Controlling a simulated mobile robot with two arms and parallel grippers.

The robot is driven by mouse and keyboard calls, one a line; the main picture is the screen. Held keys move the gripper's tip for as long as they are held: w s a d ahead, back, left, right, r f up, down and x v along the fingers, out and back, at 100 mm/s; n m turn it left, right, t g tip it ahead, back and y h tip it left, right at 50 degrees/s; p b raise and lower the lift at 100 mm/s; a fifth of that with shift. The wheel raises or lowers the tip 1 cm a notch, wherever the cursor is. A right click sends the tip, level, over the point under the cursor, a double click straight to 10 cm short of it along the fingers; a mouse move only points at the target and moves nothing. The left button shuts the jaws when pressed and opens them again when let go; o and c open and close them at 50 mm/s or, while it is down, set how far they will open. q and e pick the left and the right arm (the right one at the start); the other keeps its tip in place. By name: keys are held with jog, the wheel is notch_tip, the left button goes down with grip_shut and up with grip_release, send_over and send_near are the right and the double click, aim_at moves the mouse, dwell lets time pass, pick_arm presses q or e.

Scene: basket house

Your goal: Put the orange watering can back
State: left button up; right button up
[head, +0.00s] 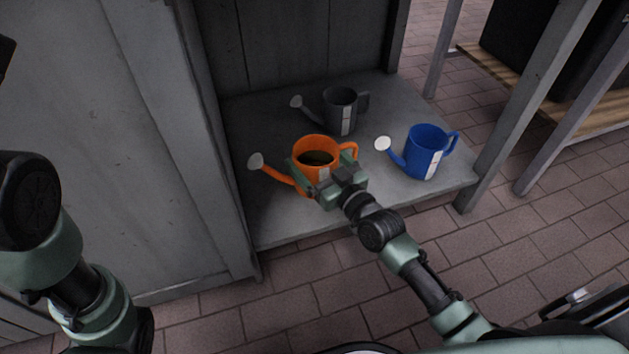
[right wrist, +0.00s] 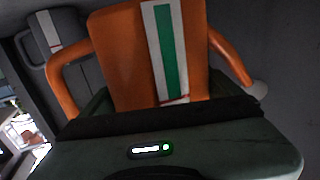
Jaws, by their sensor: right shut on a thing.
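The orange watering can (head: 316,146) is at the front of a grey shelf in the head view, its spout pointing left and its handle right. My right gripper (head: 322,180) is at its near side, shut on the can's body. In the right wrist view the orange can (right wrist: 122,60) fills the middle, with a white and green label, above the gripper (right wrist: 165,105). The can looks upright. Whether its base touches the shelf is hidden by the gripper. Part of my left arm shows at the left of the head view; its gripper is not visible.
A dark grey watering can (head: 341,108) stands behind the orange one, and a blue watering can (head: 425,152) stands to its right. The grey shelf (head: 268,222) has a wall panel (head: 165,130) on its left and a post (head: 532,105) at its right corner. Brick floor lies in front.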

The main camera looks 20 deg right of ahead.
aim_at(305, 162)
jog(key=shift+f, duration=0.45)
notch_tip(305, 162, down, 4)
jog(key=b, duration=0.3)
jog(key=shift+r, duration=0.2)
jog(key=shift+f, duration=0.15)
jog(key=o, duration=1.8)
jog(key=shift+f, duration=0.1)
jog(key=shift+c, duration=0.2)
